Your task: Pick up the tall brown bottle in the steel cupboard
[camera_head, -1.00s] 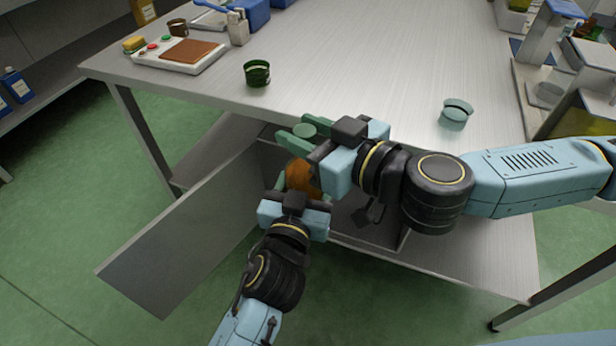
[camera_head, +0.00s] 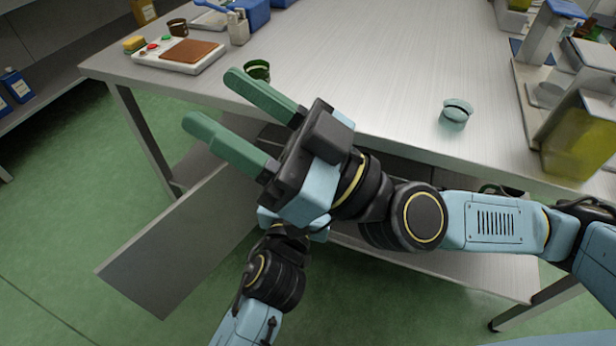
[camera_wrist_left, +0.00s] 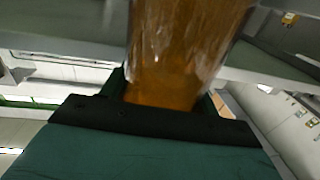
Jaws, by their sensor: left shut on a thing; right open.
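The tall brown bottle (camera_wrist_left: 180,50) fills the middle of the left wrist view, between the fingers of my left gripper (camera_wrist_left: 168,95), which is shut on it. In the head view the bottle and the left fingers are hidden behind my right gripper. My right gripper (camera_head: 216,120) is open and empty, its green fingers pointing to the upper left, in front of the table edge. The steel cupboard under the table is mostly hidden; its open door (camera_head: 175,245) juts out to the lower left.
The steel table (camera_head: 370,60) holds a dark green cup (camera_head: 257,70), a pale glass jar (camera_head: 456,113), a white device with a brown plate (camera_head: 180,54) and a machine at the right. A shelf with blue bottles stands at the far left. Green floor is free at the lower left.

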